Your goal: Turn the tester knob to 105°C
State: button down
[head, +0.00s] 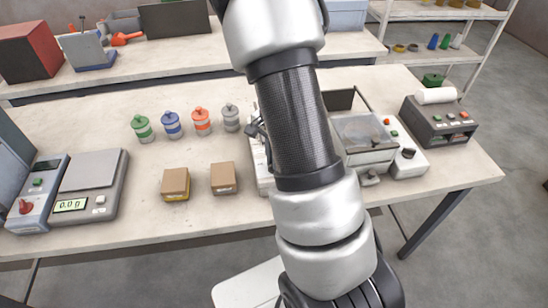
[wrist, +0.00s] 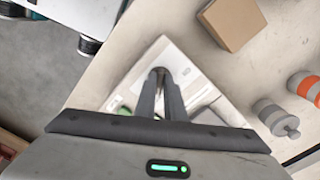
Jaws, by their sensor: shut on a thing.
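The tester, a white box, shows only as a narrow strip (head: 262,168) in the head view, mostly hidden behind my arm. In the wrist view its pale top (wrist: 192,62) lies under my gripper (wrist: 164,76), with a green button (wrist: 124,111) at its left. My gripper's two dark fingers are close together, reaching down to the tester's face. They are shut on the tester knob, which they hide almost fully. I cannot read the knob's setting or any display.
Tan boxes (head: 175,184) (head: 223,178) stand left of the tester. Several lidded jars stand behind them, the grey one (head: 231,117) nearest the tester. A clear-lidded machine (head: 364,136) stands close on the right, and a printer (head: 438,122) beyond it. The front table strip is clear.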

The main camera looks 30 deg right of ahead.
jog(key=shift+w+m, duration=0.1)
jog(key=shift+m, duration=0.4)
jog(key=c, duration=1.8)
grip_release()
jog(key=shift+c, duration=0.2)
notch_tip(320, 180, up, 18)
jog(key=p, duration=0.1)
jog(key=shift+f, duration=0.25)
